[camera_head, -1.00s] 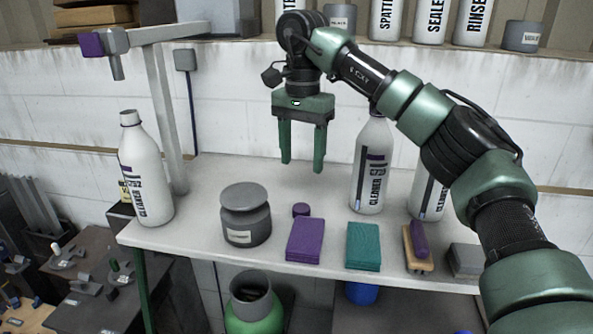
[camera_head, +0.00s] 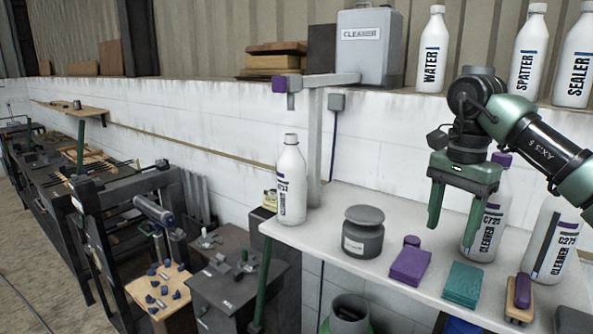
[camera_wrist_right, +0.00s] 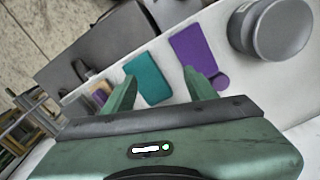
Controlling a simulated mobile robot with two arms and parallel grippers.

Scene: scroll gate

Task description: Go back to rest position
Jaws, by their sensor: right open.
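My right gripper (camera_head: 453,218) is open and empty. It hangs above the white shelf table (camera_head: 330,236), with its fingers pointing down. In the head view it is in front of a white cleaner bottle (camera_head: 487,226), which it partly hides. In the right wrist view the two green fingers (camera_wrist_right: 160,92) are apart with nothing between them but the table's objects below. A teal pad (camera_head: 463,284) and a purple pad (camera_head: 410,266) lie on the table below the gripper; they also show in the wrist view. My left gripper is in neither view.
A grey lidded jar (camera_head: 363,232) and a white bottle (camera_head: 291,180) stand on the table's left part. A brush (camera_head: 521,297) and another bottle (camera_head: 556,240) are at the right. A post with an arm (camera_head: 313,125) rises behind. Dark workbenches (camera_head: 60,180) fill the left.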

